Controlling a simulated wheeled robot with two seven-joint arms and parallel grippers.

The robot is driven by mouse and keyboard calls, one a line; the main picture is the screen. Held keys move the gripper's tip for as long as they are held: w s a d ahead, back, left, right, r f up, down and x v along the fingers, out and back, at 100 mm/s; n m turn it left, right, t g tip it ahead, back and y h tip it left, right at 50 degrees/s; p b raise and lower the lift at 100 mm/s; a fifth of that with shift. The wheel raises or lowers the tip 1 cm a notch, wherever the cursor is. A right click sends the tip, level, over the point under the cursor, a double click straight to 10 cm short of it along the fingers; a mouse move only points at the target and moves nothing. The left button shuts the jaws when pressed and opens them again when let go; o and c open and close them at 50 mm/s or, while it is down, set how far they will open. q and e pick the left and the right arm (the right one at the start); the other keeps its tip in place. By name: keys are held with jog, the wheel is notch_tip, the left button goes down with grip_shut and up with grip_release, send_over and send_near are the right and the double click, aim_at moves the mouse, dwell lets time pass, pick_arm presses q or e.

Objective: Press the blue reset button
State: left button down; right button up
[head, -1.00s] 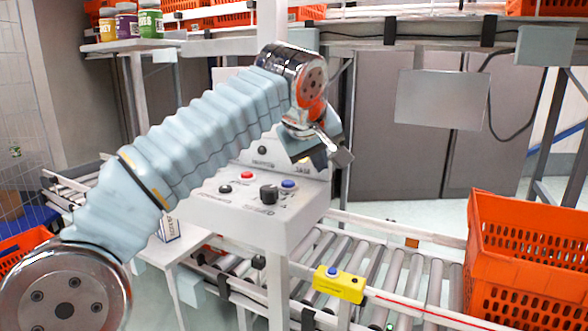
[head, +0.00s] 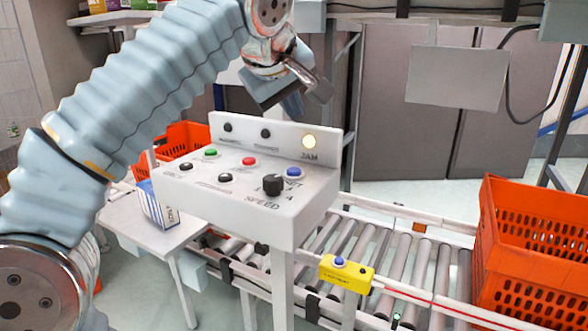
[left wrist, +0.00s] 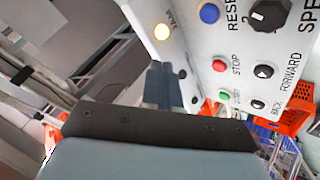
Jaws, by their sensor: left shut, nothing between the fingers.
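The blue reset button (head: 294,172) is on the right part of a white control box, below the lit JAM lamp (head: 309,141). In the left wrist view the blue button (left wrist: 209,13) sits at the top, beside the letters "RESE". My left gripper (head: 292,104) is above the back of the box, above and apart from the button. Its fingers (left wrist: 165,85) are shut and empty, and they point toward the panel in the left wrist view. My right gripper is not in view.
The control box (head: 240,212) also bears a red button (head: 249,161), a green button (head: 211,152) and a black speed knob (head: 272,185). A yellow box (head: 345,275) with its own blue button is on the roller conveyor (head: 405,265). An orange tote (head: 535,240) stands at right.

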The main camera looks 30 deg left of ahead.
aim_at(291, 172)
pick_arm(q)
notch_tip(291, 172, down, 2)
jog(key=shift+s+f, duration=0.1)
jog(key=shift+f, duration=0.15)
notch_tip(291, 172, down, 4)
jog(key=b, duration=0.3)
jog(key=shift+f+b, duration=0.5)
jog(key=shift+b, duration=0.1)
jog(key=shift+f, duration=0.1)
dwell(1.2)
jog(key=shift+f+b, duration=0.3)
jog(key=shift+f+b, duration=0.35)
jog(key=shift+f, duration=0.1)
dwell(0.5)
dwell(0.4)
jog(key=shift+r+p, duration=0.9)
jog(key=shift+p, duration=0.05)
